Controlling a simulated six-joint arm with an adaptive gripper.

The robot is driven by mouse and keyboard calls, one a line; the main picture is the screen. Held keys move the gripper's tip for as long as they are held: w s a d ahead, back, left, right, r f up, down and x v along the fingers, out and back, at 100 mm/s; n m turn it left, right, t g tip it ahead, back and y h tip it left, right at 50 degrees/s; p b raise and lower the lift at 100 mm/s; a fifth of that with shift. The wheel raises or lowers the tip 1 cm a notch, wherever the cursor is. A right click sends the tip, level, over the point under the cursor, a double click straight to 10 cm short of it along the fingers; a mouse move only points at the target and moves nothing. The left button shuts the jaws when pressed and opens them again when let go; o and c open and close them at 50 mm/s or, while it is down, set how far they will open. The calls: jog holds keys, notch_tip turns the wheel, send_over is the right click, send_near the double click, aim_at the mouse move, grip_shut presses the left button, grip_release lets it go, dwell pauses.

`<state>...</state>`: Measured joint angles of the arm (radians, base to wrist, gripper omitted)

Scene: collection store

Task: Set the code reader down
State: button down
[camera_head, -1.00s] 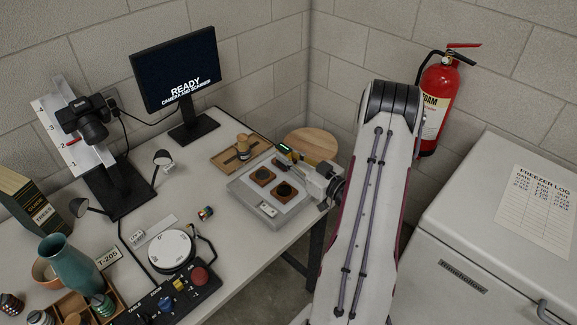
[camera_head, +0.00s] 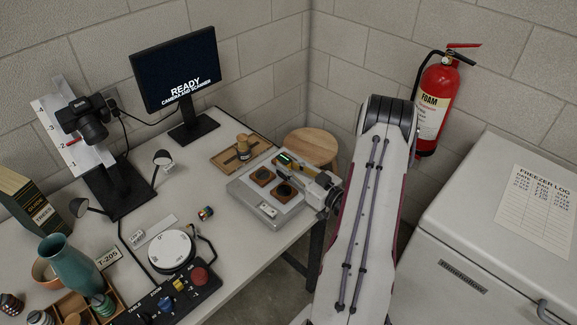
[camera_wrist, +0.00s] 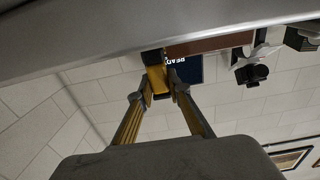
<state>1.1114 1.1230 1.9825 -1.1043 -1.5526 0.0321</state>
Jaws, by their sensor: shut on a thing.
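My gripper (camera_head: 303,171) reaches in from the right over the grey tray (camera_head: 242,194) at the table's right end. It is shut on the code reader (camera_head: 284,158), a dark, slim thing with a small green display. In the wrist view a yellow and black part of the reader (camera_wrist: 157,78) shows between the fingertips of my gripper (camera_wrist: 160,86). The reader is at the tray's far right side, low over it or on it; I cannot tell whether it touches. The fingers partly hide it.
Two brown square blocks (camera_head: 262,176) with dark round tops are in the tray, near the reader. A wooden tray (camera_head: 228,163) with a small brown jar lies behind. A monitor (camera_head: 178,70) reading READY stands at the back. A round wooden stool (camera_head: 312,146) is beyond the table's right edge.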

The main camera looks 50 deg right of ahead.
jog(key=shift+f, duration=0.45)
jog(key=shift+a+f, duration=0.1)
jog(key=shift+f, duration=0.15)
jog(key=c, duration=1.9)
grip_release()
jog(key=shift+r, duration=0.5)
jog(key=shift+s+r, duration=0.2)
jog(key=shift+s, duration=5.8)
jog(key=o, duration=0.5)
